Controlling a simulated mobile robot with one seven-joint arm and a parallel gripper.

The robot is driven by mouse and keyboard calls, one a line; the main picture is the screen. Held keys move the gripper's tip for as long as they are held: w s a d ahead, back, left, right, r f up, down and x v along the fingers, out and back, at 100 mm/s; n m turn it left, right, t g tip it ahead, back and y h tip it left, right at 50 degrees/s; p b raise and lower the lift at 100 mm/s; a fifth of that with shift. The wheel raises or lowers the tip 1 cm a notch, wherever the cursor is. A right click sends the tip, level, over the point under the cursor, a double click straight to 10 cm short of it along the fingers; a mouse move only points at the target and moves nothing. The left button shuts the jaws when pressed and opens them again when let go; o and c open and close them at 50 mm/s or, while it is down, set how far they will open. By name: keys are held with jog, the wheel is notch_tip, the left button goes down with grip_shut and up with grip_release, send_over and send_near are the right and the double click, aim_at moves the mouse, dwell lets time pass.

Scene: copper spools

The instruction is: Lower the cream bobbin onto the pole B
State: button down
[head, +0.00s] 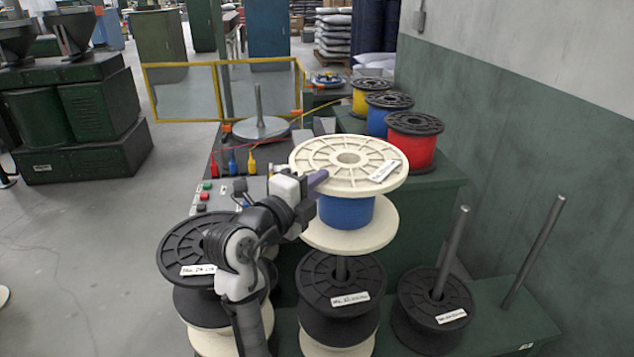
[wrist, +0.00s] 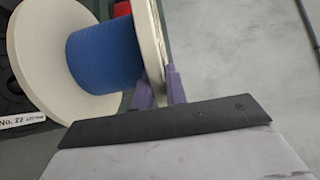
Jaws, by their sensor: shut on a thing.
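The cream bobbin (head: 348,236) has wide cream flanges and blue winding; it also shows in the wrist view (wrist: 100,55). My gripper (head: 318,178) is shut on the rim of its upper flange, with purple fingers (wrist: 160,88) on either side. The bobbin hangs roughly level above a black spool (head: 342,284). A grey pole (head: 340,268) rises from that spool towards the bobbin's lower flange. Its top is hidden, so I cannot tell whether it is inside the bobbin. No pole shows in the upper flange's centre hole. I cannot read which pole is B.
A black spool (head: 434,301) sits on a tilted-looking pole (head: 453,245) at right, beside a bare pole (head: 533,252). Stacked black and cream spools (head: 190,250) stand at left, behind my arm. Red (head: 415,140), blue (head: 378,113) and yellow (head: 359,97) spools stand behind.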

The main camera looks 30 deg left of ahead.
aim_at(317, 245)
jog(key=shift+f+b, duration=1.55)
jog(key=shift+b, duration=0.4)
jog(key=shift+f, duration=0.1)
notch_tip(317, 245, down, 12)
jog(key=b, duration=1.4)
jog(key=shift+s, duration=0.15)
